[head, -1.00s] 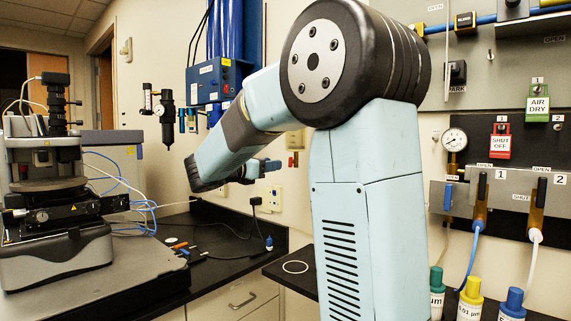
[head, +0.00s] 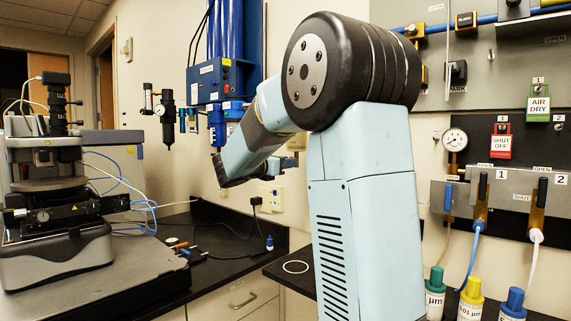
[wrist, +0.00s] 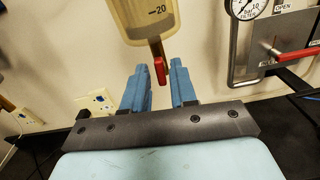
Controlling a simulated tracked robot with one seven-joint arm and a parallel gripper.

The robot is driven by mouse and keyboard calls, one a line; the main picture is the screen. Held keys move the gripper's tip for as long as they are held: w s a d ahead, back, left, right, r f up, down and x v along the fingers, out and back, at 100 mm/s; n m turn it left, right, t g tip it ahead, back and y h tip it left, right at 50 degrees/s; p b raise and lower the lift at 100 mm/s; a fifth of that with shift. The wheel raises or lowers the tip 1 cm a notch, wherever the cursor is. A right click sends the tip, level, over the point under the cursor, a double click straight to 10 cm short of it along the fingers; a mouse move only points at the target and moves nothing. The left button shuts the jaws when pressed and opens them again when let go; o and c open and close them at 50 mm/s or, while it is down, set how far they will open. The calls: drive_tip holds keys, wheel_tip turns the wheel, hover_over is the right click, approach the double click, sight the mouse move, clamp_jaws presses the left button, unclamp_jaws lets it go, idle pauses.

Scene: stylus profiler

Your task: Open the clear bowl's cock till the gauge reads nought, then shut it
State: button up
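In the wrist view the clear bowl (wrist: 141,14), yellowish with a "20" mark, hangs at the top. A small red cock (wrist: 160,70) points down from its narrow lower end. My gripper (wrist: 159,65) is open, with one blue finger on each side of the cock. I see no clear contact with it, and cannot tell how deep the cock lies between the fingers. The gauge (wrist: 248,6), marked bar and FILTER, is cut by the top edge; its needle cannot be read surely.
A red lever (wrist: 297,54) by an OPEN label is on a grey panel right of my gripper. A wall socket (wrist: 97,102) is at the left. In the head view, another gauge (head: 455,139) and several valves are at the right, and a profiler (head: 55,215) at the left.

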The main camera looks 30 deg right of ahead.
clamp_jaws()
drive_tip(key=shift+m, duration=0.3)
drive_tip(key=shift+s+f+m, duration=0.1)
drive_tip(key=shift+f+m, duration=0.1)
drive_tip(key=shift+m, duration=3.9)
drive_tip(key=shift+s+f+m, duration=0.1)
drive_tip(key=shift+f+m, duration=0.05)
drive_tip(key=shift+m, duration=3.95)
drive_tip(key=shift+o, duration=1)
unclamp_jaws()
drive_tip(key=shift+r, duration=0.1)
